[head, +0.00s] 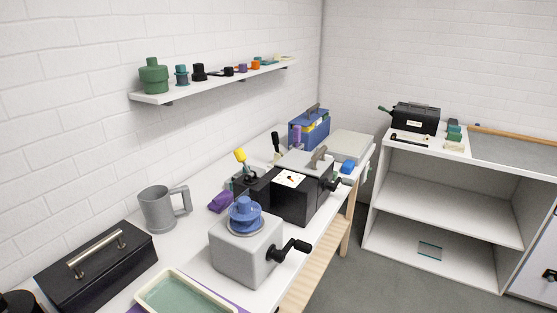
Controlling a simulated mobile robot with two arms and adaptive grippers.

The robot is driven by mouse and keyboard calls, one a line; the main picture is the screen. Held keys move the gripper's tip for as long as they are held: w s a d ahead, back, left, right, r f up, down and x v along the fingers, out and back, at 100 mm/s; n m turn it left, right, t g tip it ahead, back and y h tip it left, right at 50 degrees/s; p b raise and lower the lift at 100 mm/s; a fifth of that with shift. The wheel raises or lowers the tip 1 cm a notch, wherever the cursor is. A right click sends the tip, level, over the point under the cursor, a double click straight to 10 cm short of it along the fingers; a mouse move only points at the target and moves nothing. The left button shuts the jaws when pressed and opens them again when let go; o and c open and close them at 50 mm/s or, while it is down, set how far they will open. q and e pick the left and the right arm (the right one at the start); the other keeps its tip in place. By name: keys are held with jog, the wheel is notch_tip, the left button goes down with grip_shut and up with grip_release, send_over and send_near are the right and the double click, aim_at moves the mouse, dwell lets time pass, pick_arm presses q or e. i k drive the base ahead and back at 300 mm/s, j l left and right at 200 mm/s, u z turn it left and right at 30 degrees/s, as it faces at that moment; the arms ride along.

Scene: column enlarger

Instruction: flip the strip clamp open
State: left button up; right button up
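A black machine (296,204) stands on the white bench near the middle of the view. It has a grey top plate with a grey upright lever (319,155), a white label and a black knob at its right side. I cannot tell for sure which part is the strip clamp, or whether it is open or shut. A lever with a yellow knob (240,155) and a black-handled lever (276,142) rise behind the machine. Neither of my grippers is in view.
On the bench (190,258) are a grey crank box (240,254), a grey jug (158,210), a black toolbox (98,268), a shallow tray (150,300) and a blue case (305,131). A wall shelf (160,98) holds small pieces. Open floor (345,285) lies before the white shelf unit (445,205).

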aim_at(274, 135)
jog(key=i+l+u, duration=0.15)
jog(key=i+l, duration=0.8)
